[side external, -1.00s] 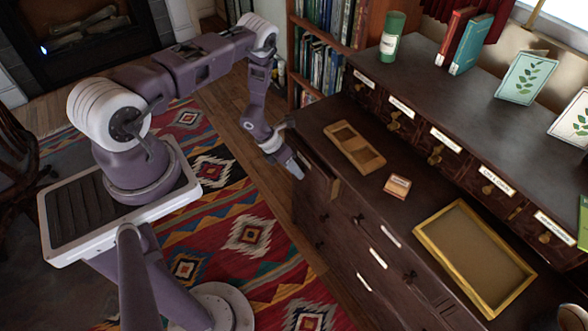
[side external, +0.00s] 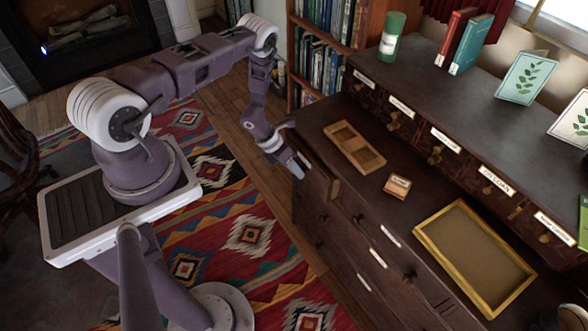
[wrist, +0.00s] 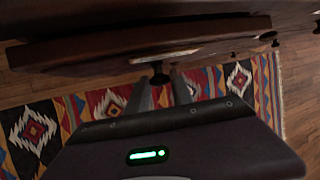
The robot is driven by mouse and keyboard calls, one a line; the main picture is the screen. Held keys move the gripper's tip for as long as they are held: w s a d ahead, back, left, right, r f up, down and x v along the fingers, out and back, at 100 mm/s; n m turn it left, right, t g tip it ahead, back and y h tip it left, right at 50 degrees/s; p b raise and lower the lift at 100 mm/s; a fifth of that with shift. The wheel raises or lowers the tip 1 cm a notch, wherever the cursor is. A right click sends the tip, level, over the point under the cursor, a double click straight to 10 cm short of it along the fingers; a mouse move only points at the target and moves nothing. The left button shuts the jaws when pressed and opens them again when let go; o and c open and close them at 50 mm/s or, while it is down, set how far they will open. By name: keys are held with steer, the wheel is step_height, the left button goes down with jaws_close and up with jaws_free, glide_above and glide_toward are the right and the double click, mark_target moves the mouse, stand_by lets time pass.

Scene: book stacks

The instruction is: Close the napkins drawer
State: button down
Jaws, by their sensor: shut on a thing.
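A dark wooden drawer (side external: 318,178) at the left end of the dresser's top row stands partly out. Its front (wrist: 110,46) spans the wrist view, with a dark round knob (wrist: 158,77) and a pale label strip (wrist: 180,53) too slanted to read. I cannot tell from the label whether it is the napkins drawer. My gripper (side external: 302,167) is at this drawer's front. In the wrist view its two fingers (wrist: 160,88) are shut on the knob, one on each side. The drawer's inside is mostly hidden.
On the dresser top (side external: 335,120) lie a wooden divided tray (side external: 354,148), a small box (side external: 397,186) and a yellow-framed tray (side external: 420,237). Labelled small drawers (side external: 440,150) line the back. A patterned rug (side external: 250,235) covers the floor in front.

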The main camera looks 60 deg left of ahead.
mark_target(303, 159)
steer(key=shift+w, duration=2.3)
steer(key=c, duration=1.1)
jaws_free()
steer(key=shift+s+r, duration=0.1)
